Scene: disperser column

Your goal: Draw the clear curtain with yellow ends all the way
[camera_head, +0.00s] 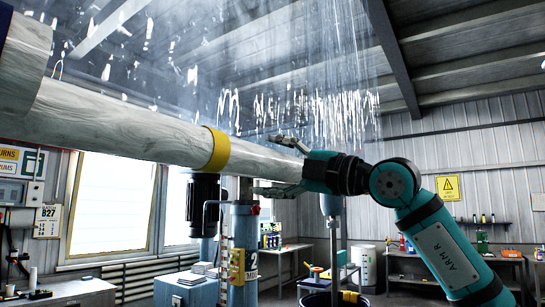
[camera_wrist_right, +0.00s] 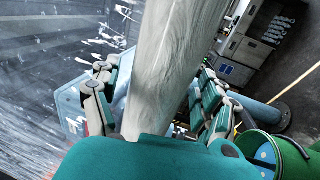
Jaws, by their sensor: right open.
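A clear, streaked sheet that looks like the curtain (camera_head: 300,70) spans the upper middle of the head view; it also shows at the left of the wrist view (camera_wrist_right: 50,50). A long pale, grey-streaked tube (camera_head: 120,125) crosses from the upper left, with a yellow band (camera_head: 216,150) around it. I cannot tell whether the tube belongs to the curtain. My right gripper (camera_head: 283,167) is open at the tube's right end, one finger above and one below. In the wrist view the tube (camera_wrist_right: 168,60) lies between its spread fingers; contact is unclear. My left gripper is not in view.
Below the tube stand a blue column (camera_head: 245,265) and a dark cylindrical motor (camera_head: 203,205). Benches with bottles line the back, near a yellow warning sign (camera_head: 448,188). A green bucket (camera_wrist_right: 292,158) shows at the lower right of the wrist view.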

